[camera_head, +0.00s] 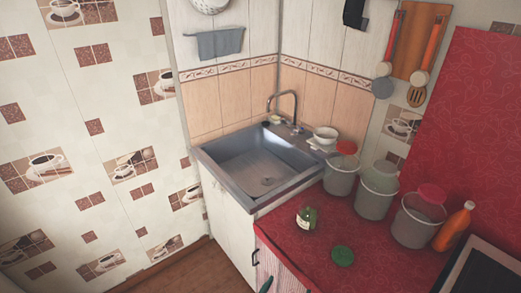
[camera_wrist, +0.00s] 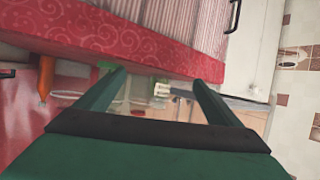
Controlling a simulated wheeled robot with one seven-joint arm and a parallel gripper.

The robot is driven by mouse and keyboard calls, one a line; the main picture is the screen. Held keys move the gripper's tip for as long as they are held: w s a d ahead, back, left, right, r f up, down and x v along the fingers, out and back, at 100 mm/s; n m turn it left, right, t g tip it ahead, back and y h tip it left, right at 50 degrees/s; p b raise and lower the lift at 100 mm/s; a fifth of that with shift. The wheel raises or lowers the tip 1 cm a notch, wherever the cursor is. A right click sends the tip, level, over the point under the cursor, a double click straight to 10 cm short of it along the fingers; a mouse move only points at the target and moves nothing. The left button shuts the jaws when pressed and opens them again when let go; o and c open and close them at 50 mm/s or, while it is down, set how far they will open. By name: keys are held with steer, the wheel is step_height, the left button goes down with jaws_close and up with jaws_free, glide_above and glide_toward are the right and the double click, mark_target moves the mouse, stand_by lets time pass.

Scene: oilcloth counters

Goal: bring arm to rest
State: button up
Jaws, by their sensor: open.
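My gripper (camera_wrist: 158,80) shows in the wrist view with its two dark green fingers spread apart and nothing between them. Beyond the fingers are the red counter's front edge (camera_wrist: 120,30) and, blurred, items on the counter. In the head view only a small dark green piece, likely part of my gripper, shows at the bottom edge by the counter front. The rest of my arm is out of view there.
On the red counter (camera_head: 300,250) stand a small glass jar (camera_head: 307,218), a green lid (camera_head: 342,256), several grey canisters (camera_head: 376,197) and an orange bottle (camera_head: 454,226). A dark hob (camera_head: 485,272) lies right. A metal sink (camera_head: 262,165) is behind; wooden floor (camera_head: 195,272) is clear.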

steer(key=s+a+f+n+t+y, duration=0.1)
steer(key=s+a+n+y, duration=0.15)
steer(key=s, duration=0.55)
steer(key=s+a+f+n+t+y, duration=0.1)
steer(key=s+a+f+y, duration=0.1)
steer(key=s+a, duration=0.35)
steer(key=s+r, duration=0.4)
steer(key=s, duration=0.4)
steer(key=s+r+t+y, duration=0.1)
steer(key=s+r, duration=0.3)
steer(key=s, duration=0.4)
steer(key=shift+s+a+r+n, duration=0.15)
steer(key=shift+s+r+n, duration=0.2)
steer(key=shift+n, duration=0.1)
